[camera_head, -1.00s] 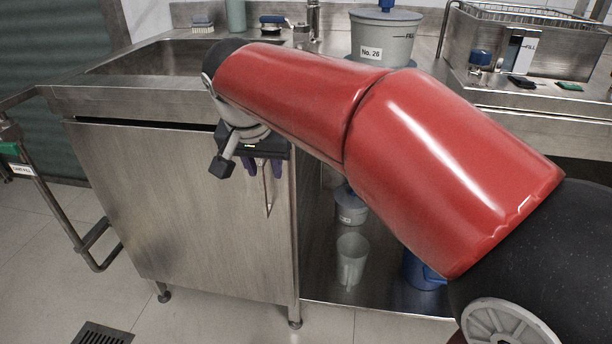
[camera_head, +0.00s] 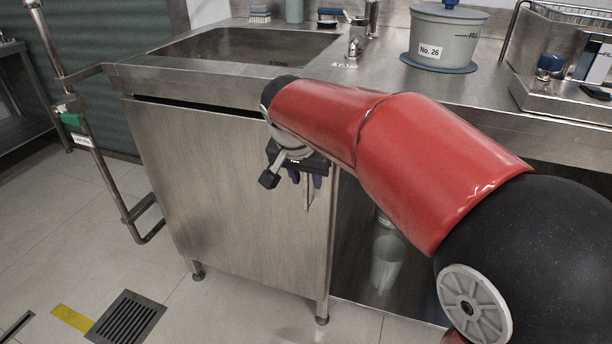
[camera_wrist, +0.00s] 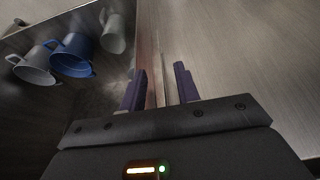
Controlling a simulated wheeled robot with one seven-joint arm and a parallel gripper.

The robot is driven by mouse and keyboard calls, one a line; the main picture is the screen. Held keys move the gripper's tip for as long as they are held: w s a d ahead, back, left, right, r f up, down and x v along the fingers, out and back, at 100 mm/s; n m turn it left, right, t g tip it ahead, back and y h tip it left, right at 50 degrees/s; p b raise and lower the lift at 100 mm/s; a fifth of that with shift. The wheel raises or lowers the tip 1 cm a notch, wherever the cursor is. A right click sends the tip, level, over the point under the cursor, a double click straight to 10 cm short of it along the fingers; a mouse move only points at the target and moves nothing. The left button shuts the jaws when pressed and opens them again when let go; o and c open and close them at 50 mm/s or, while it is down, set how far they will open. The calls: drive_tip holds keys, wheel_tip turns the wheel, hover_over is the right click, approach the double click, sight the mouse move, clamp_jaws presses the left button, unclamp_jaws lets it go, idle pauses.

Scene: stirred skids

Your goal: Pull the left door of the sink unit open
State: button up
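The left door (camera_head: 215,190) of the sink unit is a brushed-steel panel under the sink basin. It looks shut or nearly so; a dark gap shows along its top edge. My gripper (camera_head: 306,182) is at the door's upper right edge, beside a thin upright bar (camera_head: 308,197). In the wrist view the two purple fingers of my gripper (camera_wrist: 160,88) stand apart, with the narrow upright edge or bar (camera_wrist: 159,75) between them. The door front (camera_wrist: 230,60) fills the right side there. Contact with the bar cannot be made out.
An open bay right of the door holds a pale mug (camera_head: 387,262); the wrist view shows a blue mug (camera_wrist: 72,56) there. A lidded pot (camera_head: 445,38) stands on the counter. A rail (camera_head: 100,150) stands left of the unit. The floor before the door is clear, with a drain grate (camera_head: 127,318).

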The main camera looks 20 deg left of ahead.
drive_tip(key=shift+c, duration=0.4)
clamp_jaws()
drive_tip(key=shift+s, duration=0.1)
